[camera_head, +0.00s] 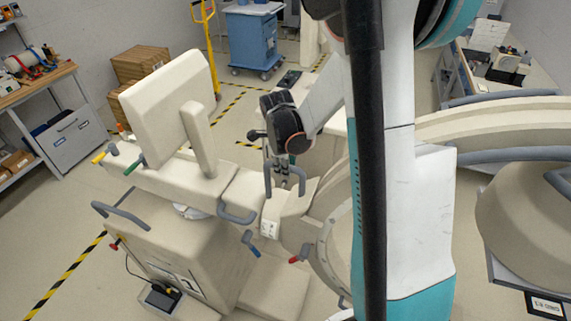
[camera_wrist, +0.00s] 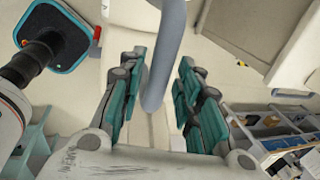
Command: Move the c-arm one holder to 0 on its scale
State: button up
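The beige C-arm cart with a monitor (camera_head: 170,108) stands left of centre in the head view. Its curved arm (camera_head: 326,255) and the holder block (camera_head: 272,215) are right of the monitor, partly hidden by my arm. My gripper (camera_head: 284,178) is at a grey handle by the holder. In the wrist view, my gripper (camera_wrist: 160,65) has its teal fingers spread on both sides of a grey bar (camera_wrist: 157,75). Gaps show between the bar and both fingers. I cannot make out the scale or its reading.
A blue lever (camera_head: 251,243) and a red lever (camera_head: 297,257) stick out below the holder. A second large C-arm (camera_head: 525,215) is at the right. A blue cart (camera_head: 252,40) stands at the back, and a workbench (camera_head: 60,80) at the left. Floor at lower left is clear.

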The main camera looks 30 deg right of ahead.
grip_shut()
jog(key=shift+w+d, duration=0.1)
jog(key=shift+w+d+b, duration=0.15)
jog(key=shift+d+b, duration=0.05)
jog(key=shift+b, duration=0.35)
jog(key=shift+w+d+r, duration=0.1)
jog(key=shift+w+d, duration=0.05)
jog(key=o, duration=0.5)
grip_release()
jog(key=shift+d, duration=0.1)
jog(key=shift+r, duration=0.1)
